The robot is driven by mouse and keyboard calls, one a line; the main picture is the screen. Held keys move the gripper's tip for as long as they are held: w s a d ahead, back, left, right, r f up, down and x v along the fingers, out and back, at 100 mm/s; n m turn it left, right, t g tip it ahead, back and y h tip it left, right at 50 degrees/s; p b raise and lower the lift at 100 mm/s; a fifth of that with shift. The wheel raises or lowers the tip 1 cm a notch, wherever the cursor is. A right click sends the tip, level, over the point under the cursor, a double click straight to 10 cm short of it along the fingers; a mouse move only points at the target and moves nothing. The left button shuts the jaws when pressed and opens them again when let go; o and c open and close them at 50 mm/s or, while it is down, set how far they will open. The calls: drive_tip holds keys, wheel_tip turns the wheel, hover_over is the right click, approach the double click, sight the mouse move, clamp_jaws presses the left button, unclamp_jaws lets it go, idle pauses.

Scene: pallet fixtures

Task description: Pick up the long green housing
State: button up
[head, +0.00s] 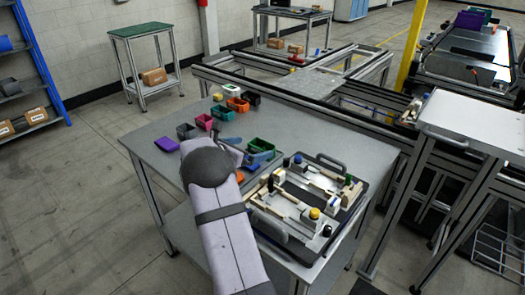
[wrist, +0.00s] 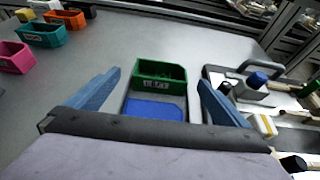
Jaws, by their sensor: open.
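In the head view the green box (head: 262,144) is just beyond my gripper (head: 251,147). In the wrist view my gripper (wrist: 160,80) is open, one blue finger on each side of the box's line. I see no contact with the box. A flat blue surface (wrist: 155,108) lies between the fingers, just on the near side of the box. The box's lower part is partly hidden in the head view.
A pallet fixture (head: 331,163) with handles and small blocks lies right of the box. Teal (head: 219,113), orange (head: 238,105), pink (head: 204,122) and dark (head: 187,131) boxes stand to the left and behind.

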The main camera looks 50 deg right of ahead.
sight(266, 145)
drive_tip(key=shift+s+d+f, duration=0.1)
drive_tip(key=shift+d, duration=0.4)
drive_tip(key=shift+p+x, duration=0.85)
drive_tip(key=shift+x, duration=1.2)
drive_tip(key=shift+f, duration=0.1)
drive_tip(key=c, duration=1.2)
